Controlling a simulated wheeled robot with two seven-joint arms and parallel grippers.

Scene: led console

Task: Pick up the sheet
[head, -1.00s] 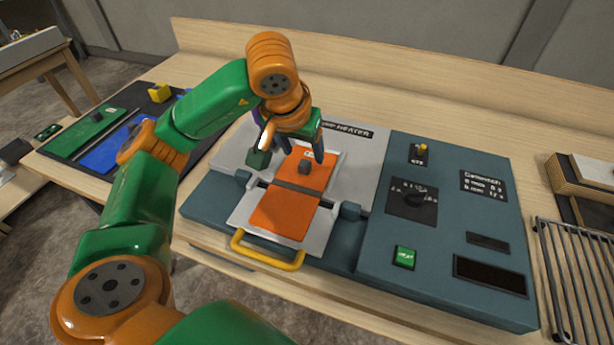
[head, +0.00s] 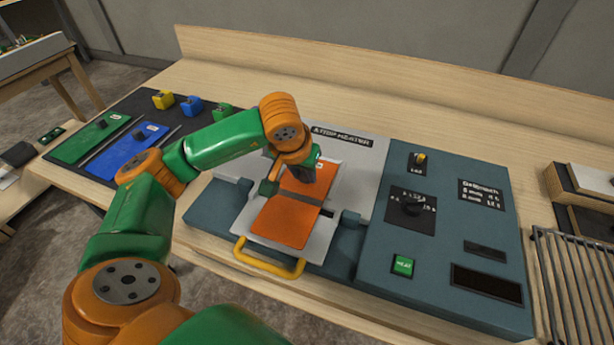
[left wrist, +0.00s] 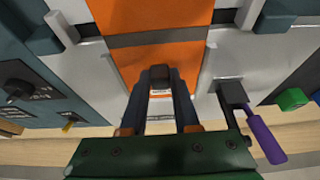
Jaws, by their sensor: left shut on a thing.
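The orange sheet (head: 283,222) lies over the pale bed of the strip heater, with a dark band across its middle. It also fills the top middle of the left wrist view (left wrist: 160,65). My left gripper (head: 305,176) is over the far half of the sheet. In the left wrist view my left gripper (left wrist: 160,82) is shut on the small black knob (left wrist: 160,72) of the sheet. My own wrist hides the knob in the head view. I cannot tell whether the sheet is clear of the bed. My right gripper is not in view.
The heater has a yellow front handle (head: 268,262) and a teal control panel (head: 450,250) with a dial and green button. Green (head: 90,140) and blue (head: 135,143) sheets lie on a dark mat at left. A wire rack (head: 575,275) stands at right. A purple handle (left wrist: 264,135) shows beside my gripper.

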